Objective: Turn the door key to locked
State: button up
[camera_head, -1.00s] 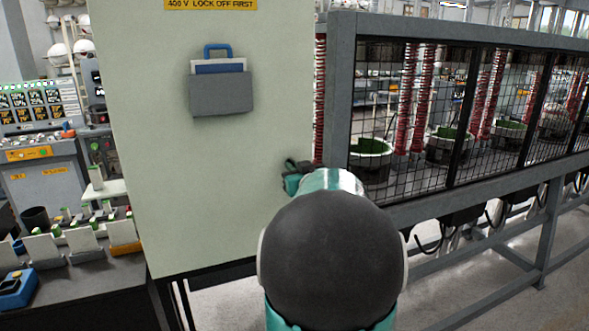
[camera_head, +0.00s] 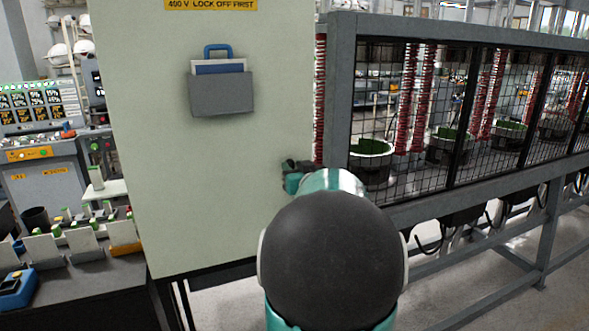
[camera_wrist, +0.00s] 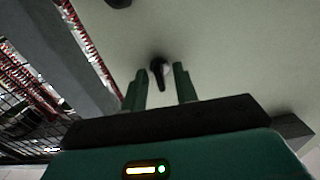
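The door (camera_head: 215,170) is a large pale green cabinet panel in the head view, and it fills much of the wrist view (camera_wrist: 230,60). The key (camera_wrist: 158,74) is a small dark piece on the door in the wrist view, lying slightly aslant. My gripper (camera_wrist: 158,83) has two green fingers, apart, one on each side of the key's lower end. I see a gap between each finger and the key, and no clear contact. In the head view my arm hides the key and most of the gripper.
A grey document pocket (camera_head: 221,94) with a blue handle is on the door. A mesh-guarded frame (camera_head: 341,110) stands close on the right, with red springs behind it. A bench (camera_head: 85,285) with white cards and a blue box is at the lower left.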

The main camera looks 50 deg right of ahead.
jog(key=shift+s, duration=0.15)
jog(key=v, duration=1.3)
jog(key=shift+s+a, duration=0.2)
jog(key=shift+s, duration=0.05)
jog(key=w+a+f+g+y, duration=0.15)
jog(key=w+a, duration=0.25)
jog(key=a, duration=0.5)
jog(key=w+a+f+g+y, duration=0.1)
jog(key=w+a+f+g, duration=0.15)
jog(key=a, duration=0.65)
jog(key=s+a+f+n+g+y, duration=0.2)
jog(key=a, duration=0.6)
jog(key=s+a+f+n+g+y, duration=0.2)
jog(key=s+a, duration=0.1)
jog(key=a, duration=0.5)
jog(key=s+a+f+n+g+y, duration=0.1)
jog(key=s+a+f+n+y, duration=0.1)
jog(key=a, duration=0.6)
jog(key=shift+s+f+g+y, duration=0.4)
jog(key=shift+s+f, duration=0.25)
jog(key=shift+s, duration=0.1)
